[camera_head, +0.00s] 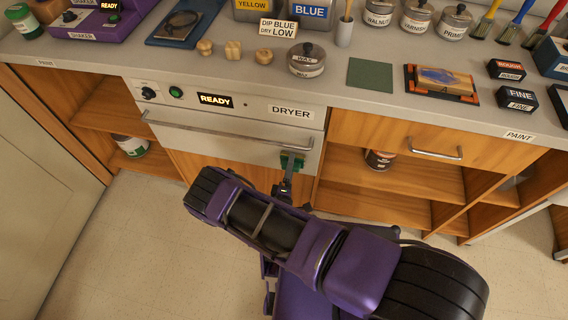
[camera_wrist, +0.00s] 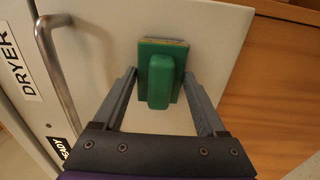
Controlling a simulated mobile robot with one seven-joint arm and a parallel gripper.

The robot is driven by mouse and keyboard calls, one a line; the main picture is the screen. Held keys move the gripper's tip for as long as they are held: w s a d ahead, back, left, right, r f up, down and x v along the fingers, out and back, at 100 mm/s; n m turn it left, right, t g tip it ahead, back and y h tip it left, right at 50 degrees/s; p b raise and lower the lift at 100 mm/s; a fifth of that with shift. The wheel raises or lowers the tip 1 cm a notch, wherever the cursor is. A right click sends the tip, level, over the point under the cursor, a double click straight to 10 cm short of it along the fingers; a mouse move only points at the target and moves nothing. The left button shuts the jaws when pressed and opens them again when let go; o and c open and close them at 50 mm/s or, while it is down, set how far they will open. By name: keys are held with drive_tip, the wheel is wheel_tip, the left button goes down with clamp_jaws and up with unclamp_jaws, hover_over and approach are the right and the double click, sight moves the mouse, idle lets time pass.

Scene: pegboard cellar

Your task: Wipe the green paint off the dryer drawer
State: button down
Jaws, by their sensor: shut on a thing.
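The dryer drawer (camera_head: 230,148) has a pale front with a long metal handle below the READY display and DRYER label. In the wrist view its front (camera_wrist: 215,40) fills the middle, with the handle (camera_wrist: 57,85) at left. My gripper (camera_head: 288,176) is at the right end of the drawer front. In the wrist view my gripper (camera_wrist: 160,82) is shut on a green block-shaped wiper (camera_wrist: 160,85) with a raised grip. The wiper's far face is against or very near the drawer; I cannot tell which. No separate green paint shows; the spot behind the wiper is hidden.
The counter (camera_head: 330,85) above holds a lidded wax pot (camera_head: 306,62), a flat green sheet (camera_head: 370,75), a sanding block on a tray (camera_head: 443,82) and several pots. A drawer (camera_head: 400,138) and open shelves lie to the right. Bare floor is in front.

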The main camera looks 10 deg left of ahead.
sight(270, 151)
drive_tip(key=shift+w+d, duration=0.1)
drive_tip(key=shift+d, duration=0.1)
drive_tip(key=shift+a, duration=0.1)
drive_tip(key=shift+w+a+b, duration=0.15)
drive_tip(key=shift+a+b, duration=0.45)
drive_tip(key=shift+a, duration=0.75)
drive_tip(key=shift+w+a+r+b, duration=0.15)
drive_tip(key=shift+a+b, duration=0.35)
drive_tip(key=shift+a, duration=0.9)
drive_tip(key=shift+w+a+b, duration=0.15)
drive_tip(key=shift+a+b, duration=0.3)
drive_tip(key=shift+a, duration=0.95)
drive_tip(key=shift+s, duration=0.1)
drive_tip(key=s+p, duration=0.1)
drive_tip(key=s, duration=0.5)
drive_tip(key=shift+f, duration=0.2)
drive_tip(key=shift+s, duration=0.15)
